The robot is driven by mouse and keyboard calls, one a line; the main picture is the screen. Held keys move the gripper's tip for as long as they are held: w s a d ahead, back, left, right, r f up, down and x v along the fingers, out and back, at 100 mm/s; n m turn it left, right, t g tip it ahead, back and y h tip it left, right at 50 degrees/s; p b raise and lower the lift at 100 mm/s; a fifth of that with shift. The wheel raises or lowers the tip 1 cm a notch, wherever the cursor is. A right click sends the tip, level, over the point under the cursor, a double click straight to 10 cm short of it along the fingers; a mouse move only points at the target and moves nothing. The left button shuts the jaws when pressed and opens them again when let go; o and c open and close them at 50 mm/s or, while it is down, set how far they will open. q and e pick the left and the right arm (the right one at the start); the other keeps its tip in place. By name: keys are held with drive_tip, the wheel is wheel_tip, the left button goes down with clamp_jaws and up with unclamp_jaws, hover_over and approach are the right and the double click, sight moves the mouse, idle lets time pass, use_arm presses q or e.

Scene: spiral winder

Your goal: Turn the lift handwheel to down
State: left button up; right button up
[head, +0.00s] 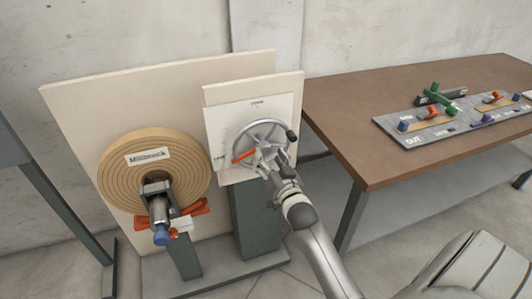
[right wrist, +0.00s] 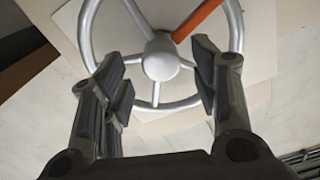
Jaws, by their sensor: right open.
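The lift handwheel (head: 250,133) is a silver spoked wheel with a dark knob (head: 292,136) at its right rim, mounted on a pale panel. One orange spoke (head: 243,156) points left, toward a small label at the panel's left; another small label is above the wheel. Neither label reads clearly. My right gripper (head: 266,157) is in front of the wheel's lower part. In the right wrist view its fingers (right wrist: 160,82) are open on either side of the hub (right wrist: 161,58), with nothing visibly clamped. The orange spoke (right wrist: 198,20) runs to the upper right there. My left gripper is out of view.
A coiled tan spiral roll (head: 120,165) with a blue-tipped shaft (head: 161,236) and orange handles stands left of the wheel. A brown table (head: 345,110) at right holds a panel (head: 395,136) with coloured knobs. A grey post (head: 255,220) supports the wheel's board.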

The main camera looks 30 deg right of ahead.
drive_tip(key=shift+x, duration=1.5)
clamp_jaws()
